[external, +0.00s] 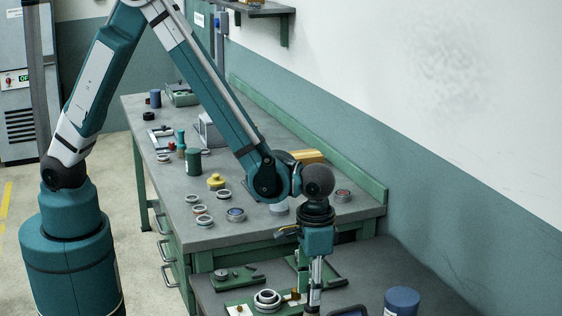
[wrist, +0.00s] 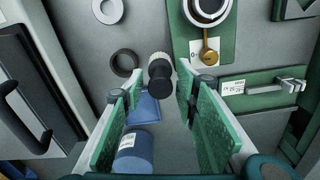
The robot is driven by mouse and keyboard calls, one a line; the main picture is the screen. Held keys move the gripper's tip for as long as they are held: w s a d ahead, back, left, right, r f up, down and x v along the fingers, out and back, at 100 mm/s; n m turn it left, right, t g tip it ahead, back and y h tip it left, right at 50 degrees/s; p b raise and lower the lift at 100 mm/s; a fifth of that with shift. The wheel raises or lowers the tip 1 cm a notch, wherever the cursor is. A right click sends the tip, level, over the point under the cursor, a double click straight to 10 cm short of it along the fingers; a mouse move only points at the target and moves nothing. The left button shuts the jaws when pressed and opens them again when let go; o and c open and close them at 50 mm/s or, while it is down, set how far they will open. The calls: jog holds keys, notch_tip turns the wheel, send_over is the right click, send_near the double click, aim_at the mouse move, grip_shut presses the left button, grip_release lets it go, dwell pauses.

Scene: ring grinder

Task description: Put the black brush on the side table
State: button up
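A short black cylinder with a pale ringed part, which looks like the black brush (wrist: 160,70), shows in the wrist view between the tips of my gripper (wrist: 159,82). My gripper's green-padded fingers are spread, with a gap at least on the left of the cylinder; I cannot tell whether the right finger touches it. In the external view my gripper (external: 314,300) points down over the grey side table (external: 365,282) at the front. The brush cannot be made out there.
A blue cylinder (external: 402,301) stands right of my gripper; it also shows in the wrist view (wrist: 138,152), near a blue flat piece (wrist: 146,108). Green fixtures and metal rings (external: 267,299) lie left of my gripper. The long workbench (external: 232,232) behind carries several rings and parts.

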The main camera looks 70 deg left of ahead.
notch_tip(320, 180, up, 12)
dwell(0.8)
dwell(0.5)
jog(key=shift+a+r, duration=0.1)
jog(key=s+a+r+n+t+h, duration=0.1)
jog(key=a+r+t, duration=0.1)
jog(key=a+r, duration=0.75)
jog(key=s+a+r+t, duration=0.15)
jog(key=a+r, duration=0.35)
jog(key=a, duration=0.9)
jog(key=s+a+r+t, duration=0.2)
jog(key=s+a, duration=0.5)
jog(key=a, duration=0.2)
jog(key=s+a+r+n+t+y, duration=0.1)
jog(key=s+a, duration=0.5)
jog(key=a, duration=0.4)
jog(key=shift+s+a+r+t, duration=0.15)
jog(key=shift+s+r+t, duration=0.2)
jog(key=shift+r, duration=0.05)
